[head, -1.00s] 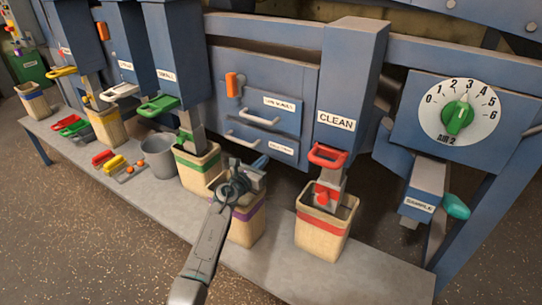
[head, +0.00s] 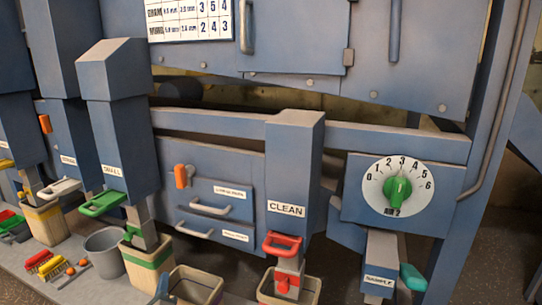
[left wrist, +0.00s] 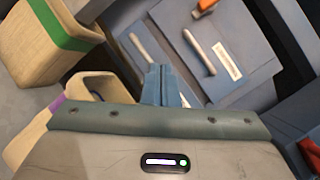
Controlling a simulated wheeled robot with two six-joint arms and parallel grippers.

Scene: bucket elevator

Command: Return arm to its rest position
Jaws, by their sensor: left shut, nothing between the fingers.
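My left gripper (left wrist: 166,86) shows in the left wrist view with its two blue fingers together and nothing between them. In the head view only its blue tip (head: 163,286) shows at the bottom edge, beside the bin with the purple band (head: 195,284). Most of my left arm is below the picture. In the wrist view the fingers point toward the blue panel with white handles, and the purple-banded bin (left wrist: 62,106) is just left of them. I cannot tell whether they touch it. My right gripper is not in view.
The green-banded bin (head: 148,262) and a grey bucket (head: 104,252) stand to the left. The CLEAN chute (head: 289,185) with its red handle is over a bin (head: 268,290) to the right. A dial (head: 398,190) and a teal SAMPLE handle (head: 412,277) are farther right.

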